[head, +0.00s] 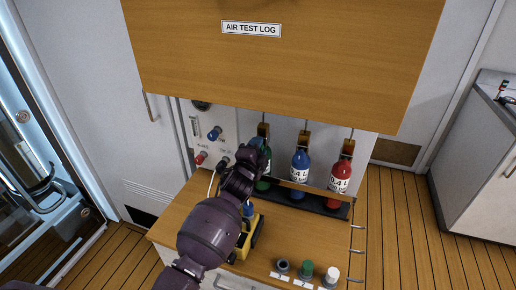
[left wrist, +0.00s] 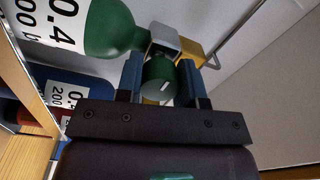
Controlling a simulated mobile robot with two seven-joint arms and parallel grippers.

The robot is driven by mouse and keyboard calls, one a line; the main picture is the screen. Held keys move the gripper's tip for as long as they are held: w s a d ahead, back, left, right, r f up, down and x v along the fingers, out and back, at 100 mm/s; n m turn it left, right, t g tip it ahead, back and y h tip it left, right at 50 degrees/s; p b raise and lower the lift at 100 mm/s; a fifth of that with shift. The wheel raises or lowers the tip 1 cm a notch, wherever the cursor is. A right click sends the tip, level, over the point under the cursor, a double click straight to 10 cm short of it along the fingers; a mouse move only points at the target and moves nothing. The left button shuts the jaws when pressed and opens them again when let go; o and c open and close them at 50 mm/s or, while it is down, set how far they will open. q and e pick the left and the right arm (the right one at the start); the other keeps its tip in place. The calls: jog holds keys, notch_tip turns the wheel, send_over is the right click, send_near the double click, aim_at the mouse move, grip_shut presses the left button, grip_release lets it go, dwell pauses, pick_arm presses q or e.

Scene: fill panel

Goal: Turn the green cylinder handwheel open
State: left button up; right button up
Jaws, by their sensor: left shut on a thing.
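The green cylinder (head: 264,160) stands in the rack at the back of the bench, mostly hidden behind my left arm in the head view. In the left wrist view the green cylinder (left wrist: 108,28) lies across the upper left, with its green handwheel (left wrist: 158,80) on a metal valve (left wrist: 165,42). A white mark shows on the handwheel's face. My left gripper (left wrist: 165,85) has its two blue fingers on either side of the handwheel and is shut on it. In the head view my left gripper (head: 252,152) is at the green cylinder's top. My right gripper is not in view.
A blue cylinder (head: 299,165) and a red cylinder (head: 340,175) stand to the right in the same rack. A wooden board labelled AIR TEST LOG (head: 300,60) overhangs the rack. Gauge-panel knobs (head: 214,133) are at left. Small caps (head: 305,269) and a yellow object (head: 247,237) are on the bench.

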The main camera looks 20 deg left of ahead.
pick_arm(q)
jog(key=n, duration=0.4)
jog(key=shift+n+p, duration=0.35)
jog(key=shift+n, duration=0.05)
jog(key=n+p, duration=0.1)
jog(key=n, duration=0.4)
jog(key=shift+n+y, duration=0.3)
jog(key=n, duration=0.4)
jog(key=shift+n+p, duration=0.3)
jog(key=shift+p, duration=0.05)
jog(key=n, duration=0.5)
jog(key=shift+n, duration=0.3)
jog(key=o, duration=0.9)
jog(key=s+b, duration=0.1)
jog(key=s, duration=1)
